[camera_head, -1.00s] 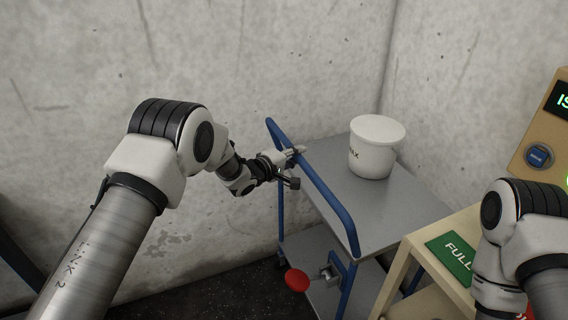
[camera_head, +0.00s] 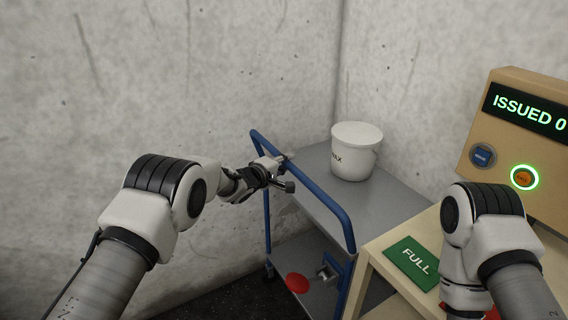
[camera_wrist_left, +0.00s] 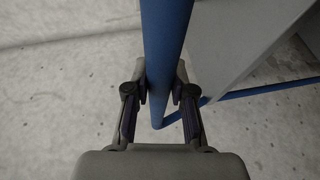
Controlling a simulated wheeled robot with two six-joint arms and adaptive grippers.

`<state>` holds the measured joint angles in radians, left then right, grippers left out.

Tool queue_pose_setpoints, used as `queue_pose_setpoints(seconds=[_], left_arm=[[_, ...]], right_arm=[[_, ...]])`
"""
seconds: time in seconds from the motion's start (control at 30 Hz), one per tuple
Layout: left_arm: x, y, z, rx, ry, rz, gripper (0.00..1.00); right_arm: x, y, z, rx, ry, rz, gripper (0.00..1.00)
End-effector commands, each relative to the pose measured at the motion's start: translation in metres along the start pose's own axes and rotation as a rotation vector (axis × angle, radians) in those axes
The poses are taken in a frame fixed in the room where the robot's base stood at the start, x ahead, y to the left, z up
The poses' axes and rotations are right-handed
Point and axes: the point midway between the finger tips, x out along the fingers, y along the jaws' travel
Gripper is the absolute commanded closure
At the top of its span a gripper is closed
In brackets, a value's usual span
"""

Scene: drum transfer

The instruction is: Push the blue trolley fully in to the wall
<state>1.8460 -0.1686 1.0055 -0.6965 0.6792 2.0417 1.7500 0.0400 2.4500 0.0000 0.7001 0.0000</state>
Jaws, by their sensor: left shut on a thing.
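The blue trolley has a grey top shelf (camera_head: 372,204) and a blue tubular handle (camera_head: 318,194) along its near left side. It stands near the concrete wall (camera_head: 420,60), in the corner. My left gripper (camera_head: 280,166) is shut on the handle near its far upper end. In the left wrist view the blue tube (camera_wrist_left: 165,50) runs between the two fingers (camera_wrist_left: 160,95).
A beige stand (camera_head: 385,262) with a green "FULL" sign (camera_head: 414,262) is close to the trolley's right side. Behind it a beige console (camera_head: 515,110) reads "ISSUED 0". Dark floor (camera_head: 215,300) lies to the left.

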Motion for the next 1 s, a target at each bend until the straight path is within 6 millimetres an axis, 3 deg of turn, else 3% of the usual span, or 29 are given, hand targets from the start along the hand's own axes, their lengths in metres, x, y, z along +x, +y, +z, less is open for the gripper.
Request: queue_pose_setpoints(seconds=[0.07, 0.1, 0.17, 0.57, 0.73, 1.0], left_arm=[[0.001, 0.000, 0.003, 0.002, -0.004, 0.000, 1.00], [0.001, 0.000, 0.003, 0.002, -0.004, 0.000, 0.66], [0.001, 0.000, 0.002, 0.002, -0.004, 0.000, 0.51], [-0.006, 0.001, 0.000, 0.001, -0.002, 0.000, 0.51], [-0.032, 0.002, 0.000, 0.001, 0.000, -0.001, 0.51], [-0.097, 0.001, 0.002, 0.000, -0.002, -0.001, 0.51]], right_arm=[[0.000, 0.000, 0.000, 0.000, 0.000, 0.000, 1.00], [0.000, 0.000, 0.000, 0.000, 0.000, 0.000, 1.00], [0.000, 0.000, 0.000, 0.000, 0.000, 0.000, 1.00], [0.000, 0.000, 0.000, 0.000, 0.000, 0.000, 1.00], [0.000, 0.000, 0.000, 0.000, 0.000, 0.000, 1.00], [0.000, 0.000, 0.000, 0.000, 0.000, 0.000, 1.00]])
